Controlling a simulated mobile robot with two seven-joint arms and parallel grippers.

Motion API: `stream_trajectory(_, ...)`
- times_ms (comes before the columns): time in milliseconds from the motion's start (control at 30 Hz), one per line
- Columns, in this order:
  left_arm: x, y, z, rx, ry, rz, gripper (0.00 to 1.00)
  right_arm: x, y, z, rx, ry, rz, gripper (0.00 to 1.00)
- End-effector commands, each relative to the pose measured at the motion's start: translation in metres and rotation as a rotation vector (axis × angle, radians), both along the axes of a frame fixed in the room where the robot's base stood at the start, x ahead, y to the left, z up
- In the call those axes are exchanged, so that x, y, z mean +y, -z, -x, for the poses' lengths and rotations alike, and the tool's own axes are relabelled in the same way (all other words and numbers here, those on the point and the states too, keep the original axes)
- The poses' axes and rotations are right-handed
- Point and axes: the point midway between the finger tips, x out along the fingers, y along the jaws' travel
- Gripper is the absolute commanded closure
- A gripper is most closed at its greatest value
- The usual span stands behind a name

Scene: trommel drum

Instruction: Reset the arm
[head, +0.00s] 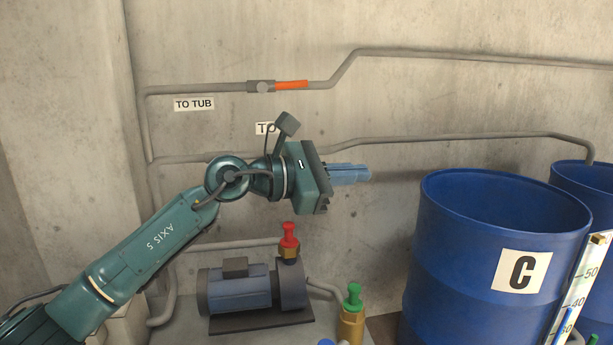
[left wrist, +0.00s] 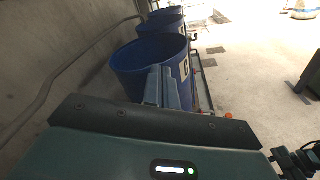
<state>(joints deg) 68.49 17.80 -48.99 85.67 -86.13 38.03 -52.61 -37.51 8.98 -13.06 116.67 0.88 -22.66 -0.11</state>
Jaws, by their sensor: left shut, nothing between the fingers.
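My left arm (head: 150,245) is green and comes in from the lower left of the head view, bent at its wrist. My left gripper (head: 368,173) points to the right, with its blue fingers shut and nothing between them. It is held in the air in front of the concrete wall, left of the blue drum marked C (head: 450,240). In the left wrist view the shut fingers (left wrist: 166,72) overlap drum C (left wrist: 125,62).
A pump (head: 240,290) with a red-topped valve (head: 289,238) stands below my left gripper. A green-topped valve (head: 353,298) is near drum C. Pipes run along the wall, one with an orange lever (head: 292,85). Open floor (left wrist: 245,85) lies right of the drums.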

Motion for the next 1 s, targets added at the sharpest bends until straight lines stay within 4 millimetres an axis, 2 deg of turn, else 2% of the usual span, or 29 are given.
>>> stream_trajectory(33, -0.003, 0.02, 0.009, 0.143, 0.025, 0.12, 1.0, 0.0, 0.0, 0.001, 0.002, -0.001, 0.0, 0.64)
stream_trajectory(167, 0.004, 0.054, 0.025, 0.512, 0.055, 0.44, 1.0, 0.0, 0.001, 0.002, 0.005, -0.001, -0.001, 0.64)
stream_trajectory(367, 0.042, 0.119, 0.034, 1.088, 0.028, 0.934, 1.0, 0.001, 0.004, 0.007, 0.016, -0.002, -0.002, 0.64)
stream_trajectory(467, 0.069, 0.162, 0.04, 1.369, -0.018, 1.187, 1.0, 0.002, 0.005, 0.009, 0.019, -0.003, -0.002, 0.64)
stream_trajectory(567, 0.099, 0.214, 0.05, 1.633, -0.084, 1.445, 1.0, 0.002, 0.005, 0.009, 0.018, -0.003, -0.003, 0.64)
stream_trajectory(667, 0.128, 0.272, 0.071, 1.878, -0.175, 1.714, 1.0, 0.002, 0.005, 0.008, 0.018, -0.003, -0.003, 0.64)
stream_trajectory(767, 0.157, 0.332, 0.104, 2.096, -0.286, 1.997, 1.0, 0.003, 0.004, 0.008, 0.018, -0.004, -0.002, 0.64)
stream_trajectory(800, 0.167, 0.356, 0.12, 2.171, -0.338, 2.112, 1.0, 0.002, 0.004, 0.008, 0.017, -0.004, -0.003, 0.64)
stream_trajectory(833, 0.174, 0.372, 0.134, -2.212, 0.373, -2.189, 1.0, 0.002, 0.004, 0.008, 0.017, -0.004, -0.003, 0.64)
stream_trajectory(900, 0.188, 0.406, 0.166, -2.015, 0.403, -2.078, 1.0, 0.002, 0.004, 0.007, 0.015, -0.004, -0.003, 0.64)
stream_trajectory(1000, 0.203, 0.442, 0.209, -1.786, 0.432, -1.952, 1.0, 0.002, 0.003, 0.005, 0.011, -0.004, -0.003, 0.64)
